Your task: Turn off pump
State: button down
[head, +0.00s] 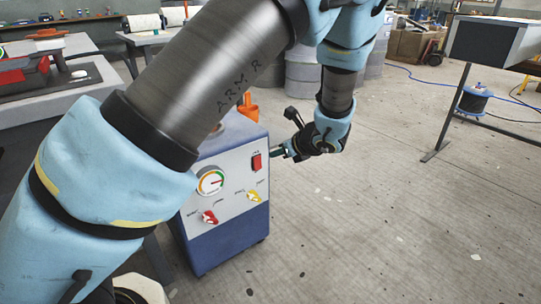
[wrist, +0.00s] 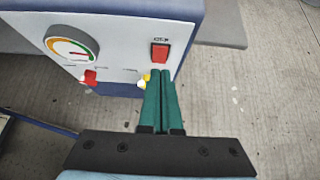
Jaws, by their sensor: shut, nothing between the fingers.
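In the wrist view my green gripper fingers (wrist: 161,74) are together, just below the red switch (wrist: 159,53). They partly hide the yellow knob (wrist: 146,78). The gauge (wrist: 72,42) and red knob (wrist: 89,77) also show there.
Grey drums (head: 303,82) stand behind the pump. A worktable with a red item (head: 50,85) is at the left. A box on a metal stand (head: 494,41) and a blue reel (head: 474,100) are at the right. The concrete floor right of the pump is clear.

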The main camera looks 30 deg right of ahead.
jog(key=shift+w+r+p+v, duration=0.1)
jog(key=shift+r+v, duration=0.05)
jog(key=shift+v, duration=0.6)
jog(key=shift+w+r+p+v, duration=0.1)
jog(key=shift+r+p+v, duration=0.05)
jog(key=shift+v, duration=0.6)
jog(key=shift+w+r+p+v, duration=0.1)
jog(key=shift+w+v, duration=0.05)
jog(key=shift+v, duration=0.6)
jog(key=shift+a, duration=0.1)
